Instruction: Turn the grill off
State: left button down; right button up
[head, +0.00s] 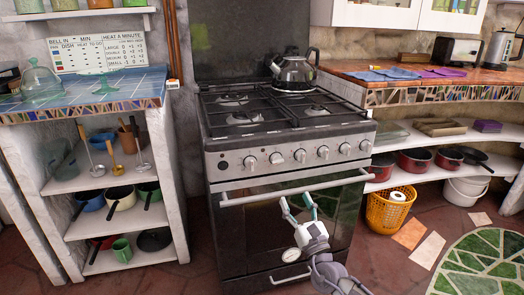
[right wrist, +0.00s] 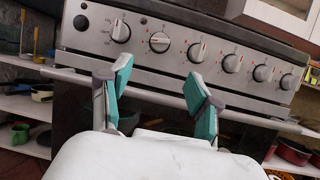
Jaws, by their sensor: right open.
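The stove (head: 290,150) stands in the middle of the head view, with a steel front panel and a row of several round knobs. The second knob from the left (head: 276,158) also shows in the right wrist view (right wrist: 160,42). I cannot read which knob is the grill's, and the knob settings are hard to make out. My right gripper (head: 297,205) is open and empty in front of the oven door, below the knobs and apart from them. In the right wrist view its teal-padded fingers (right wrist: 157,76) point up towards the panel. My left gripper is not in view.
The oven handle bar (head: 320,185) crosses in front of the door, between my right gripper's height and the knobs. A kettle (head: 295,73) stands on the hob. Shelves with pans (head: 120,196) are at the left, and a yellow basket (head: 388,216) is at the right.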

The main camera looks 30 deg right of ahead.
send_near(279, 163)
jog(key=w, duration=0.3)
jog(key=x, duration=0.2)
jog(key=b+x, duration=0.1)
jog(key=x, duration=0.3)
jog(key=shift+s+d+r, duration=0.2)
jog(key=shift+d+r, duration=0.05)
jog(key=shift+w+r, duration=0.15)
jog(key=shift+w, duration=0.2)
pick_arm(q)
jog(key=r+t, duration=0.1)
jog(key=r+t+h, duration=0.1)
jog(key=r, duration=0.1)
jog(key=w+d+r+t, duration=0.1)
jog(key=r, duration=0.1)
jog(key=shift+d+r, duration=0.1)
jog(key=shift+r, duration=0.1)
pick_arm(e)
jog(key=c, duration=1.1)
